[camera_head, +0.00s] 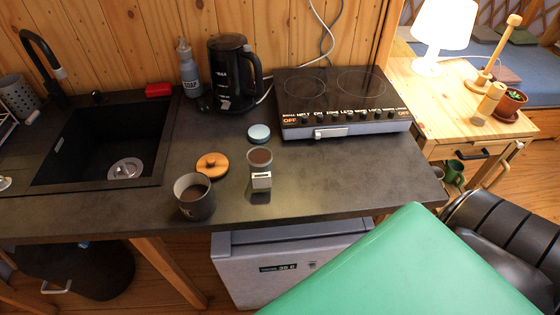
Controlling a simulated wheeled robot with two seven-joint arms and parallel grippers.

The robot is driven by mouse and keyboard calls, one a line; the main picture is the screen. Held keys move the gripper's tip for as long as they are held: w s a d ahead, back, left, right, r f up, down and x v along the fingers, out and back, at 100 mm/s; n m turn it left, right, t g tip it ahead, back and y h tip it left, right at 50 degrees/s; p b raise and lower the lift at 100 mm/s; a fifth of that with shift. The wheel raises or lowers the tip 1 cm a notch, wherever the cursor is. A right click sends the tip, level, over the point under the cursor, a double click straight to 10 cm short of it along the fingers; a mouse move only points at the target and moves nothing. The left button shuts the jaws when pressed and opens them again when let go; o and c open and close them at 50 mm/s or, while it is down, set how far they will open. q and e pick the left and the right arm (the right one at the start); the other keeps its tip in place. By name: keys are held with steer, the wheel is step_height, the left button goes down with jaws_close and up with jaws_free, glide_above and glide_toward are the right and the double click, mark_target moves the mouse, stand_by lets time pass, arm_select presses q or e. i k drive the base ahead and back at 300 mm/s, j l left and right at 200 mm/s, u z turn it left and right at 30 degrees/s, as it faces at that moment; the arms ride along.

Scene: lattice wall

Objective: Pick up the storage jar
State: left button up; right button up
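A dark grey open jar or cup (196,207) with brown contents stands upright near the front edge of the counter. A round wooden lid (211,166) with a small knob lies just behind it. A smaller open container (260,180) with brown contents and a white label stands upright to its right. A round pale blue lid or dish (259,133) lies behind that one. I cannot tell for sure which container is the storage jar. Neither of my grippers is in view.
The dark counter (320,180) has free room at its front right. A black sink (95,150) is at left. A kettle (232,75), soap bottle (188,70) and cooktop (340,100) stand at the back. A green surface (420,270) fills the lower right, by a black chair (510,235).

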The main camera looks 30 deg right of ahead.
mark_target(259, 159)
steer(key=z, duration=0.9)
